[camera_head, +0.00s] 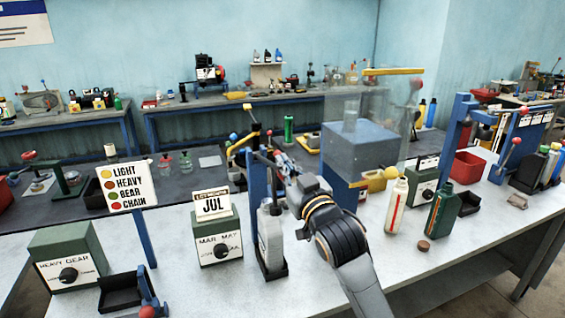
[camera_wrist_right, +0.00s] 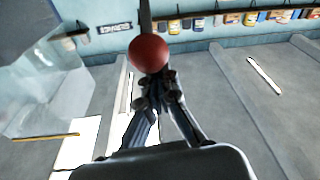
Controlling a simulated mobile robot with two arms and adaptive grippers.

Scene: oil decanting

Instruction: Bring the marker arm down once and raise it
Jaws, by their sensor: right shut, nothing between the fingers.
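The marker stand in the head view has a blue post (camera_head: 254,190) with a dark arm (camera_head: 268,160) near its top. A pale bottle (camera_head: 271,238) stands upright in a dark holder beneath it. A red ball knob (camera_wrist_right: 149,52) shows in the right wrist view, on a dark rod, just beyond my fingertips. My right gripper (camera_head: 284,170) is shut and empty beside the marker arm; it also shows in the right wrist view (camera_wrist_right: 156,88). I cannot tell whether the fingertips touch the knob. My left gripper is not in view.
A green dial box (camera_head: 216,240) with a JUL sign stands left of the marker. A cream bottle (camera_head: 396,206) and a green bottle (camera_head: 441,210) stand to the right. A small black tray (camera_head: 119,292) is at front left.

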